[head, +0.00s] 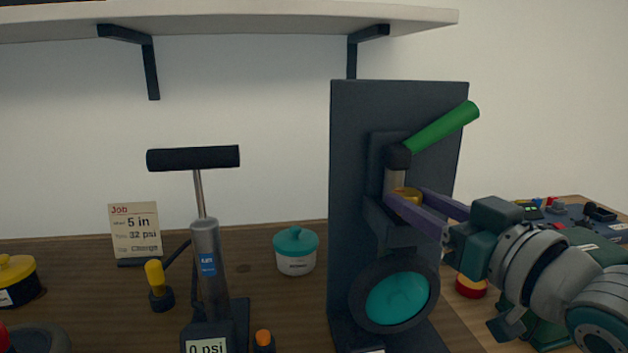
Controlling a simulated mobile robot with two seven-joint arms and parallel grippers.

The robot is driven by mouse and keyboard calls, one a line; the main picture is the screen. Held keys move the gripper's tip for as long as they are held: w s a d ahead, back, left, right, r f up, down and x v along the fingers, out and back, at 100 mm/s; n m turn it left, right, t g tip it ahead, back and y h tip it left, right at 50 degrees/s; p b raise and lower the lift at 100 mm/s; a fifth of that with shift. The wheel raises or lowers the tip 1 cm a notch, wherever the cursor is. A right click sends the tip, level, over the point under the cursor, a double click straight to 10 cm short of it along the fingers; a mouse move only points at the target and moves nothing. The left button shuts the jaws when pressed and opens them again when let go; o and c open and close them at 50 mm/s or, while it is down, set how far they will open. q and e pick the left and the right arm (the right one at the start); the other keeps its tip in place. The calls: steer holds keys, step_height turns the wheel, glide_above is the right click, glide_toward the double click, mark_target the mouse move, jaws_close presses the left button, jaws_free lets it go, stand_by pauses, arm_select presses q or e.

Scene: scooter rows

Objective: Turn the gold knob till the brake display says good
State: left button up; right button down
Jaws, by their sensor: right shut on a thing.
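The gold knob (411,192) sits on the dark upright brake stand (350,150), below a green lever (443,127). My right gripper (407,201) reaches in from the right and its purple fingers are shut on the gold knob, partly hiding it. Below the knob is a dark wheel ring (362,314) with a teal centre (398,299). I cannot make out a brake display with readable words; only the edge of a pale label shows at the bottom of the stand. My left gripper is not in view.
A hand pump (205,245) reading 0 psi stands left of the stand. A teal-lidded jar (296,252), a yellow-topped pot (14,275) and a Job card (134,228) are on the wooden table (265,325). A shelf (240,18) hangs above.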

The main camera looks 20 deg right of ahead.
steer(key=shift+a+r+m+h, duration=0.1)
steer(key=shift+m+h, duration=0.3)
steer(key=shift+h, duration=0.15)
steer(key=shift+a+r+m+h, duration=0.1)
steer(key=shift+m+h, duration=0.3)
steer(key=shift+h, duration=0.15)
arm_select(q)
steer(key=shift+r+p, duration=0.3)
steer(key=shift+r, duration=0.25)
arm_select(e)
steer(key=shift+a+f+m+g+h, duration=0.15)
steer(key=shift+m+g+h, duration=0.15)
steer(key=shift+m+h, duration=0.8)
steer(key=shift+h, duration=0.6)
steer(key=shift+c, duration=1.9)
jaws_free()
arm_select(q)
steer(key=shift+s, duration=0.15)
